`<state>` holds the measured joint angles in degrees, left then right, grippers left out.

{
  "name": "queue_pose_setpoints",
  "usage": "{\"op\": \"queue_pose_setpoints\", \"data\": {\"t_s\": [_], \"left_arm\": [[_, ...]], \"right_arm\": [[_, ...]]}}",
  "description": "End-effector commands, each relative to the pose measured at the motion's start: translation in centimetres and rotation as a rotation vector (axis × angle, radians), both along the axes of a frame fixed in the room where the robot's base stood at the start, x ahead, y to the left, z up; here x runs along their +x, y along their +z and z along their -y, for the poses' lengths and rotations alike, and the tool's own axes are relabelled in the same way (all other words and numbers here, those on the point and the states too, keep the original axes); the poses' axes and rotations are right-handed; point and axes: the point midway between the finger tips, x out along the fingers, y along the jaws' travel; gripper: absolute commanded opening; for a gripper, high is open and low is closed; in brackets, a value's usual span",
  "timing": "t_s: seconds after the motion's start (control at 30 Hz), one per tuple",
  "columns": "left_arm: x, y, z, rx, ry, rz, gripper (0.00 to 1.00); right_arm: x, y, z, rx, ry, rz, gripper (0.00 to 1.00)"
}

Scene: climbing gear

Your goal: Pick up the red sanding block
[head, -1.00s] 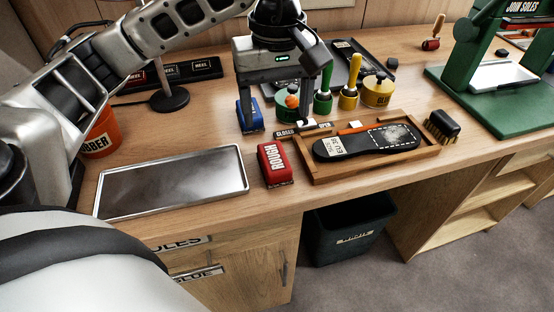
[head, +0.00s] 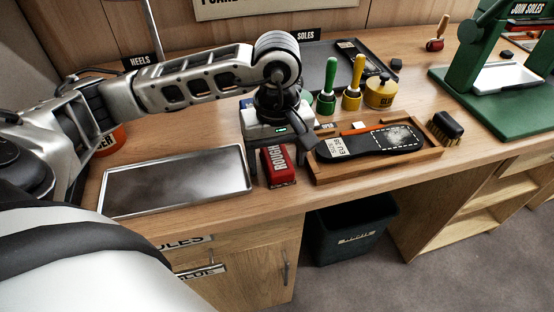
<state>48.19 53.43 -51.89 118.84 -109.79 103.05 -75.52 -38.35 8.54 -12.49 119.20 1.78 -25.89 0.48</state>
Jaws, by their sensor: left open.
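The red sanding block (head: 277,167), marked ROUGH in white, lies on the wooden bench between a metal tray and a wooden sole holder. My left gripper (head: 283,172) is over the block and points down. Its fingers are open, one on the left of the block and one towards its right. The gripper body hides the block's far end. I cannot tell whether the fingers touch the block. My right gripper is not in view.
The metal tray (head: 113,206) is close on the left. The wooden holder (head: 436,152) with a black sole (head: 358,144) is close on the right. Green and yellow-handled pots (head: 326,104) stand behind. The bench's front edge is near the block.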

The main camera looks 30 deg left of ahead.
Motion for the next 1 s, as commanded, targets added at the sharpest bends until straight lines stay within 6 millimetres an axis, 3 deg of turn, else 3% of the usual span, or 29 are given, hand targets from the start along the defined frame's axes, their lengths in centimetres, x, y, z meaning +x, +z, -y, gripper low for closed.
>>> {"op": "queue_pose_setpoints", "data": {"t_s": [0.1,0.27,0.73,0.87,1.0], "left_arm": [[0.0,0.0,0.0,0.000,0.000,0.000,0.68],[0.0,0.0,0.0,0.000,0.000,0.000,0.24],[0.1,0.9,0.0,-0.001,0.001,0.003,0.22],[0.2,2.9,0.0,-0.002,-0.001,0.008,0.22],[-1.5,6.1,1.9,-0.004,-0.009,0.010,0.22]], "right_arm": [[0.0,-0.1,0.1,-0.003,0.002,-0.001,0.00],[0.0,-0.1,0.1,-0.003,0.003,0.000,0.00],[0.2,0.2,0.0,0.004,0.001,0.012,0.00],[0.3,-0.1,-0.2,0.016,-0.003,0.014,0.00],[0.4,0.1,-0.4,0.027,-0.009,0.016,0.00]]}}
